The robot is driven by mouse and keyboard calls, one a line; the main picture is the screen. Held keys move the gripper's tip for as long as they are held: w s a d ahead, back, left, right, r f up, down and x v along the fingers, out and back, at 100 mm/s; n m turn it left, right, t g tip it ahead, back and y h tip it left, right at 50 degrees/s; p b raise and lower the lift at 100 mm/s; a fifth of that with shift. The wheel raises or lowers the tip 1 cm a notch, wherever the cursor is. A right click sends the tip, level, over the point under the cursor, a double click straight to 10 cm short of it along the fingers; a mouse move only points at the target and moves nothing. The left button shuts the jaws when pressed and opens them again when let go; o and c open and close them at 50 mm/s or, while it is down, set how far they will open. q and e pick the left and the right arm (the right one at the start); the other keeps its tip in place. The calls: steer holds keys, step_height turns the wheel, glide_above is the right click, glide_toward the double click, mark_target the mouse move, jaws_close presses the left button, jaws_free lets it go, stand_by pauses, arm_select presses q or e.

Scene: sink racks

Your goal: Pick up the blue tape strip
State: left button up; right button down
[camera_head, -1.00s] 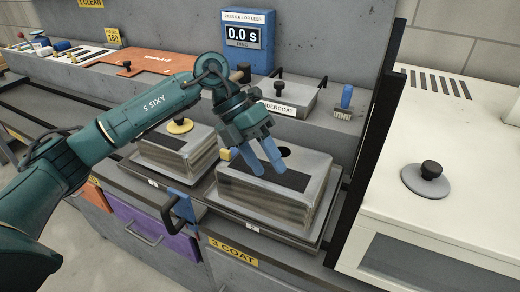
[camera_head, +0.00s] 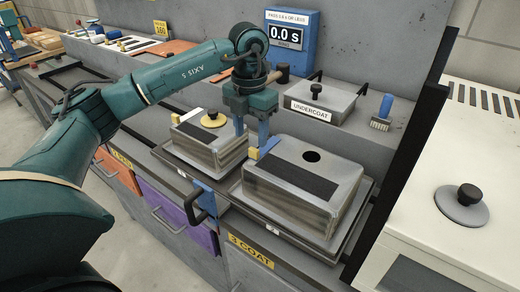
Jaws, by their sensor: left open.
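A small blue piece (camera_head: 204,190) shows at the counter's front edge, between the two metal boxes and behind a black handle. It may be the blue tape strip, but I cannot tell for sure. My left gripper (camera_head: 251,137) is open, with its two blue fingers pointing down. It appears above the gap between the left metal box (camera_head: 202,150) and the right metal box (camera_head: 325,200), near a yellow tab (camera_head: 254,153). Nothing shows between its fingers. My right gripper is out of view.
The right box has a dark top strip and a hole. An undercoat container (camera_head: 325,105) and a blue-handled brush (camera_head: 383,112) stand behind. A dark upright post and a white cabinet (camera_head: 440,240) bound the right side.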

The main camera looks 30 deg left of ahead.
mark_target(253, 150)
arm_select(q)
steer(key=f, duration=0.3)
steer(key=f+p, duration=0.1)
steer(key=f, duration=0.1)
steer(key=shift+w, duration=0.3)
steer(key=shift+c, duration=0.2)
jaws_close()
